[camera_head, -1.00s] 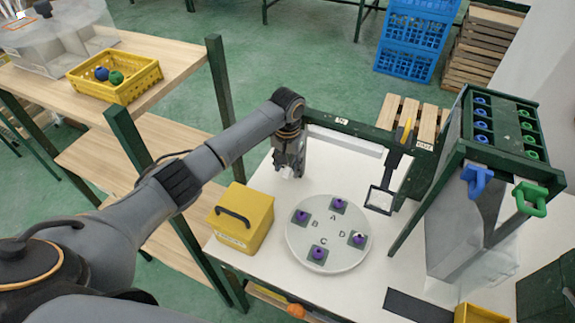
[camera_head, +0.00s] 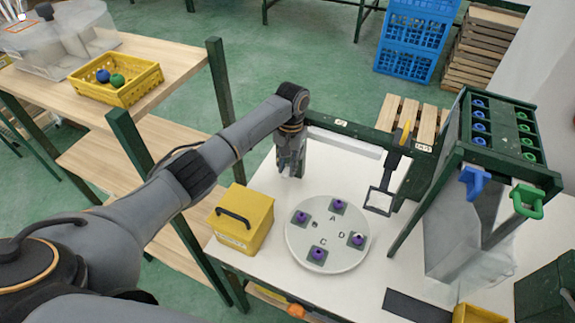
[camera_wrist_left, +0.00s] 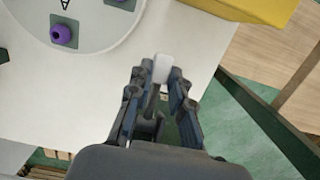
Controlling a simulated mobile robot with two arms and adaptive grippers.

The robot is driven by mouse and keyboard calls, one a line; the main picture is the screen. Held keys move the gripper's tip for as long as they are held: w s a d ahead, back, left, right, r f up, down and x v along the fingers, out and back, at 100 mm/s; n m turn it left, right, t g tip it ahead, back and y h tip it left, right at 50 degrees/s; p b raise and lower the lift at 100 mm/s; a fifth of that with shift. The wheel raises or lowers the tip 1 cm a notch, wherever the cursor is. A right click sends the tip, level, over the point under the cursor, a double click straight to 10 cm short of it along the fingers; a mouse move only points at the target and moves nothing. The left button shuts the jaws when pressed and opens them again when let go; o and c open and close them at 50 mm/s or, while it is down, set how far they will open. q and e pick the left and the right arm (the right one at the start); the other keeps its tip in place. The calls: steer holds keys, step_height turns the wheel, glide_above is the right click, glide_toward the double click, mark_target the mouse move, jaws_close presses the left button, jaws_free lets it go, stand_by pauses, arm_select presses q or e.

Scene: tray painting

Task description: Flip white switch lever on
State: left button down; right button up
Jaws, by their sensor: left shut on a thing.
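My left gripper (camera_head: 290,168) points down at the back left edge of the white table (camera_head: 262,172). In the left wrist view its fingers (camera_wrist_left: 161,74) are closed around a small white block, the white switch lever (camera_wrist_left: 161,66). The lever's tip shows between the fingertips, and its lower part is hidden. I cannot clearly make out the lever in the head view, nor which way it is set. My right gripper is not in view.
A round white plate (camera_head: 328,232) with several purple knobs lies in front of the gripper. A yellow box (camera_head: 243,222) stands to its left. A green frame post (camera_head: 345,127) runs behind, and a black-framed square (camera_head: 379,200) hangs to the right.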

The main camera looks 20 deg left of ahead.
arm_select(q)
steer(key=c, duration=1.2)
jaws_free()
step_height(320, 180, up, 12)
steer(key=w, duration=0.1)
steer(key=shift+w, duration=0.25)
